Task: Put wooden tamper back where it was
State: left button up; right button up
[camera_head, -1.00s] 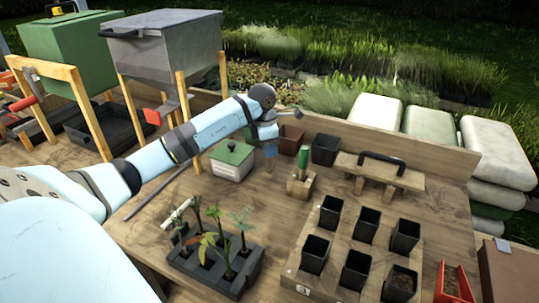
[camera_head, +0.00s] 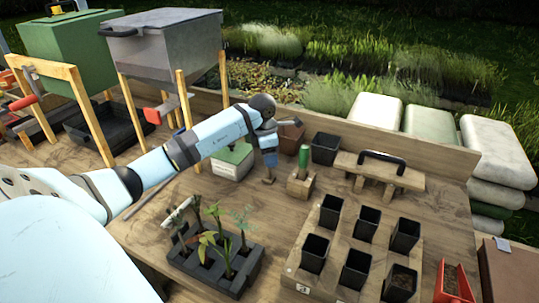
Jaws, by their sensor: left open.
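A small wooden piece (camera_head: 268,180), which looks like the tamper, shows just below my left gripper (camera_head: 269,163), on the bench. Its upper part is hidden by the gripper. My left gripper is open and points down around or just above it; I cannot tell if they touch. A wooden block (camera_head: 299,188) with a green-handled tool (camera_head: 303,156) stands close to the right of the gripper. My right gripper is not in view.
A white box with a green lid (camera_head: 232,163) is left of the gripper. A wooden board with a black handle (camera_head: 408,180), a tray of black pots (camera_head: 300,278) and a dark seedling tray (camera_head: 240,284) are around. Bare bench lies between.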

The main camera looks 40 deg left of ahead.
pick_arm(q)
jog(key=r, duration=0.8)
jog(key=s+a+r+b, duration=0.1)
jog(key=r, duration=0.3)
jog(key=shift+s+r, duration=0.1)
